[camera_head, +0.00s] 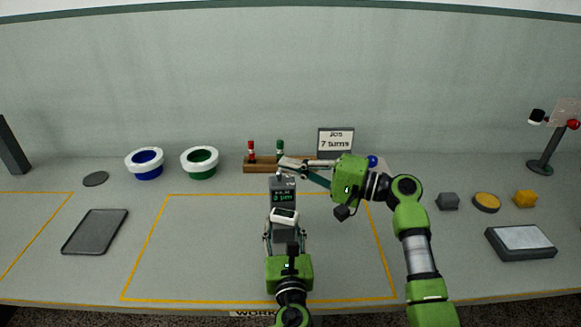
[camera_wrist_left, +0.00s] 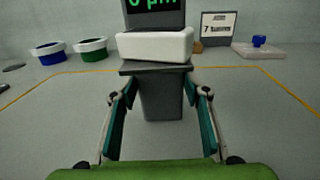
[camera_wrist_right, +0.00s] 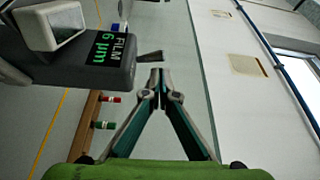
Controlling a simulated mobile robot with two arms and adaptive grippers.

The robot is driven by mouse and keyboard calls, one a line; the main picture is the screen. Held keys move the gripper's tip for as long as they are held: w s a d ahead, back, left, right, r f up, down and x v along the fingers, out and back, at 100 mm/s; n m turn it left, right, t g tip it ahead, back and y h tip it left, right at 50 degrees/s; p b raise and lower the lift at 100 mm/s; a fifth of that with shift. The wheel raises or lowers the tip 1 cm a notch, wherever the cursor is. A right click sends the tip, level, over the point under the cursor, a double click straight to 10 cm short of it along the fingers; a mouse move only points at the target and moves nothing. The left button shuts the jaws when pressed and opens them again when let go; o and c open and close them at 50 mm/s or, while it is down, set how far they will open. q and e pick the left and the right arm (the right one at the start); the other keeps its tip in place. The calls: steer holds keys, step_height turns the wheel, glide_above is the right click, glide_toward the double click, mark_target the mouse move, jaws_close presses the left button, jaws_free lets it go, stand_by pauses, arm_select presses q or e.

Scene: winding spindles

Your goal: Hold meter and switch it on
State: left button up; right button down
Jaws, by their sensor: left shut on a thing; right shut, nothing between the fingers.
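The meter is a dark grey handheld device with a white block on its front and a lit green readout (camera_head: 283,198). It stands upright near the middle of the marked work area. My left gripper (camera_head: 284,238) is shut on its lower grey body, which shows between the fingers in the left wrist view (camera_wrist_left: 162,100). My right gripper (camera_head: 284,163) is shut and empty, reaching in from the right at the meter's top. In the right wrist view its closed tips (camera_wrist_right: 157,75) are close to a small dark tab (camera_wrist_right: 150,57) on the meter; contact is unclear.
Behind the meter stand a wooden rack (camera_head: 258,165) with red and green pegs and a job sign (camera_head: 336,140). Blue (camera_head: 147,163) and green (camera_head: 200,162) spools are back left. A grey tray (camera_head: 95,231) lies left; small blocks and a flat box (camera_head: 520,242) are right.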

arm_select(q)
steer(key=shift+f, duration=0.35)
arm_select(e)
steer(key=d, duration=0.9)
steer(key=shift+s+d+f, duration=0.15)
steer(key=shift+s+d, duration=0.1)
steer(key=shift+s, duration=0.1)
arm_select(q)
steer(key=o, duration=1.4)
steer(key=shift+r, duration=0.1)
arm_select(e)
steer(key=shift+w, duration=0.1)
arm_select(q)
steer(key=shift+r, duration=0.1)
